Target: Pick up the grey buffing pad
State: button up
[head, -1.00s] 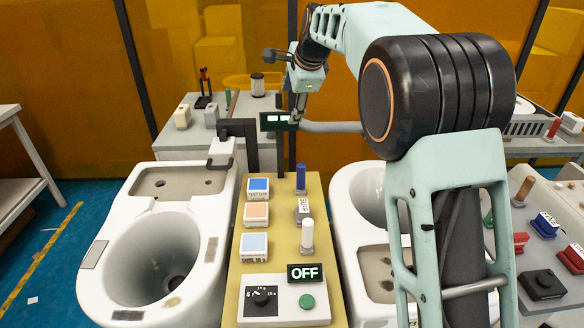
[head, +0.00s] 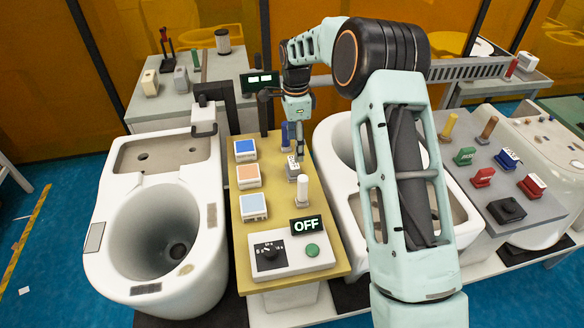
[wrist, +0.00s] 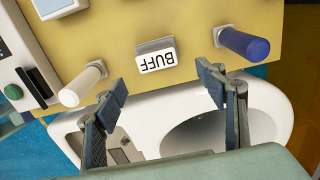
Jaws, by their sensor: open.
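The buffing pad (head: 292,168) is a small grey block with a white face marked BUFF. It stands on the yellow panel between a blue cylinder (head: 285,134) and a white cylinder (head: 303,190). In the wrist view the pad (wrist: 155,58) lies just beyond the fingertips, roughly centred between them, with the label upside down. My gripper (wrist: 162,92) is open and empty, with its fingers spread wider than the pad. In the head view my gripper (head: 298,150) points down at the pad and partly overlaps it; contact cannot be told there.
The yellow panel (head: 280,205) also bears several coloured square blocks on the left and an OFF display (head: 307,225) at the front. A white toilet (head: 205,165) stands left of it, another (head: 335,150) right. A grey table (head: 480,170) with coloured tools is farther right.

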aim_at(294, 163)
jog(key=f, duration=0.2)
jog(key=f+p, duration=0.1)
jog(key=f, duration=0.4)
jog(key=shift+s+a+f+p, duration=0.2)
jog(key=shift+s+a+p, duration=0.05)
jog(key=shift+p, duration=0.05)
jog(key=shift+c, duration=0.4)
jog(key=c, duration=1.3)
jog(key=shift+o, duration=0.2)
jog(key=shift+r, duration=0.1)
